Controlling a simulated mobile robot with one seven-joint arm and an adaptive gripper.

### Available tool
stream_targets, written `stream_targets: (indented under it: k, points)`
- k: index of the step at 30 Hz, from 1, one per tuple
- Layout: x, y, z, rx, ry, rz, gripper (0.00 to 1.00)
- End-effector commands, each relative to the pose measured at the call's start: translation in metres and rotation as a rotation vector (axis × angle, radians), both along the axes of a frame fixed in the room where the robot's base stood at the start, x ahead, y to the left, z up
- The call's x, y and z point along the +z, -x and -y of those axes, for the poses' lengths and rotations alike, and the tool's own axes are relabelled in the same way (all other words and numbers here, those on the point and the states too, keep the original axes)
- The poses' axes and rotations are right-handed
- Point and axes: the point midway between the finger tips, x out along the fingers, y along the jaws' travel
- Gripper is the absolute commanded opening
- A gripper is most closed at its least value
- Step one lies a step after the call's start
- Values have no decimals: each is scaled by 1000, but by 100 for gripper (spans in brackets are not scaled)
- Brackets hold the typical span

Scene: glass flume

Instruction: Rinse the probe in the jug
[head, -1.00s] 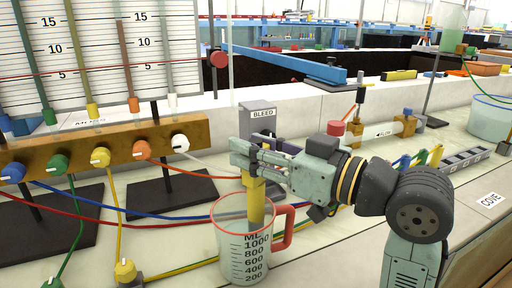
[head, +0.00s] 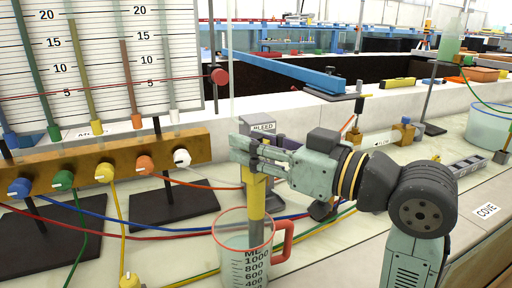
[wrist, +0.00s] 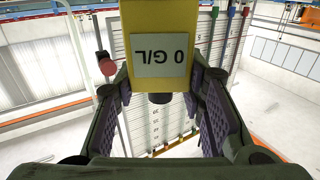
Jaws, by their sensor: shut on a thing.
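The probe (head: 255,196) has a yellow body and a grey lower end. My gripper (head: 250,154) is shut on its upper part and holds it roughly upright over the jug. The jug (head: 233,262) is clear, with a red rim, a red handle and black ML marks. The probe's grey end reaches down inside the rim; the yellow body is mostly above it. How deep the tip sits, and any water, I cannot tell. In the wrist view the probe (wrist: 155,25) stands between the fingers, its label reading 0 G/L.
A brown manifold (head: 130,158) with coloured knobs and tubes stands left, before a scale board (head: 90,60). A grey BLEED box (head: 258,125) is close behind my gripper. Coloured hoses cross the bench around the jug. A COVE label (head: 487,211) lies at right.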

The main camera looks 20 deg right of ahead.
Motion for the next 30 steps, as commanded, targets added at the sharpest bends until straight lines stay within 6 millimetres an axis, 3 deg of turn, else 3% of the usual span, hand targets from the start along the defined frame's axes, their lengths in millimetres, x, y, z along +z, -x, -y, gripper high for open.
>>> stream_targets:
  k: [1,30]
  points:
    - [10,0,0,0,0,1,0]
    - [107,0,0,0,1,1,0]
